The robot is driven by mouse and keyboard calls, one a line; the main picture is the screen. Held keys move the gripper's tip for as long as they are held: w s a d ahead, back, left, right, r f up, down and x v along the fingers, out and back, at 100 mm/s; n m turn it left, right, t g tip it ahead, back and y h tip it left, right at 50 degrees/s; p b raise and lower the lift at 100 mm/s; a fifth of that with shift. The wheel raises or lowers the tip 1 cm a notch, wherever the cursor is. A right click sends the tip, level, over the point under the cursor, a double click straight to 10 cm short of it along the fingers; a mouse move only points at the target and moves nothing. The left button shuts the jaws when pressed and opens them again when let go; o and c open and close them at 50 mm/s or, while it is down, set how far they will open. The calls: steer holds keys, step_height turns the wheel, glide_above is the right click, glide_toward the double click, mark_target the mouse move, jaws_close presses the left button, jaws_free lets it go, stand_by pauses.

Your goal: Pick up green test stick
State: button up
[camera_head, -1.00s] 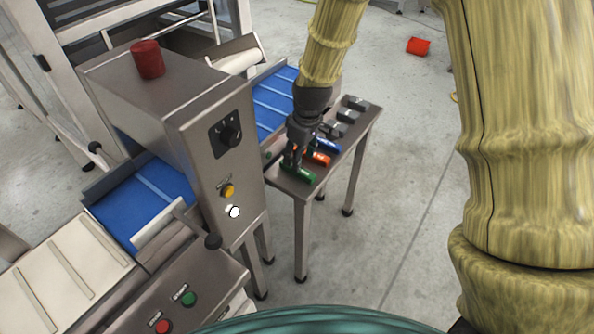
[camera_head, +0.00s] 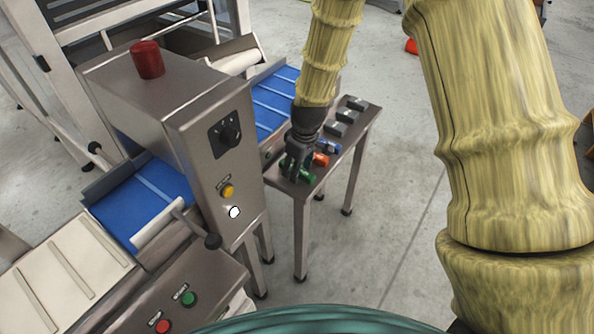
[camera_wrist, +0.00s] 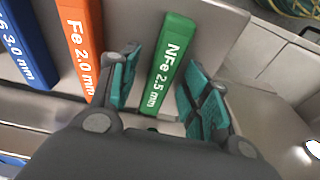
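The green test stick (camera_wrist: 170,60), marked "NFe 2.5 mm", lies on the small metal table (camera_head: 307,187). In the head view the green stick (camera_head: 306,175) shows only in part behind my gripper (camera_head: 294,172). In the wrist view my gripper (camera_wrist: 165,90) is open, with one teal-padded finger on each side of the green stick. Gaps show between the stick and both fingers.
The orange stick (camera_wrist: 80,40), marked "Fe 2.0 mm", lies close beside the left finger. The blue stick (camera_wrist: 25,45) is beyond it. Grey blocks (camera_head: 345,115) sit at the table's far end. The weigher housing (camera_head: 185,120) and blue belt (camera_head: 272,105) stand to the left.

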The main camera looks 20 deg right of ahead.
jaws_close()
steer(key=shift+r, duration=0.1)
